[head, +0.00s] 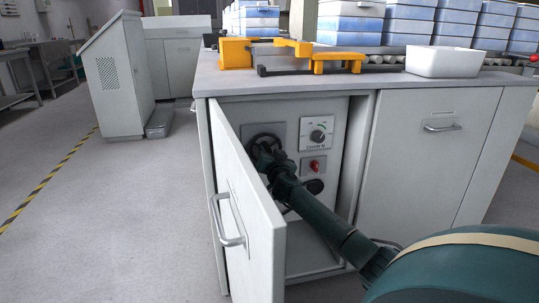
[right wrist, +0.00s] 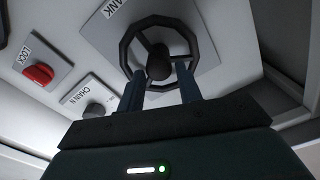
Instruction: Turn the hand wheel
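The hand wheel (right wrist: 124,60) is a dark, many-sided ring with spokes and a round hub, on a grey plate inside the open cabinet. In the head view the hand wheel (head: 264,137) is largely covered by my right gripper (head: 266,157). In the right wrist view the two fingers of my right gripper (right wrist: 161,90) stand apart and reach to the lower rim of the wheel, one at each side of the hub. Whether they touch the rim is unclear. My left gripper is in neither view.
The cabinet door (head: 238,200) stands open to the left of my right arm. A CHAIN N dial (head: 317,136) and a red LOCK knob (head: 314,165) sit right of the wheel. A white bin (head: 443,62) and a yellow fixture (head: 236,54) stand on the countertop above.

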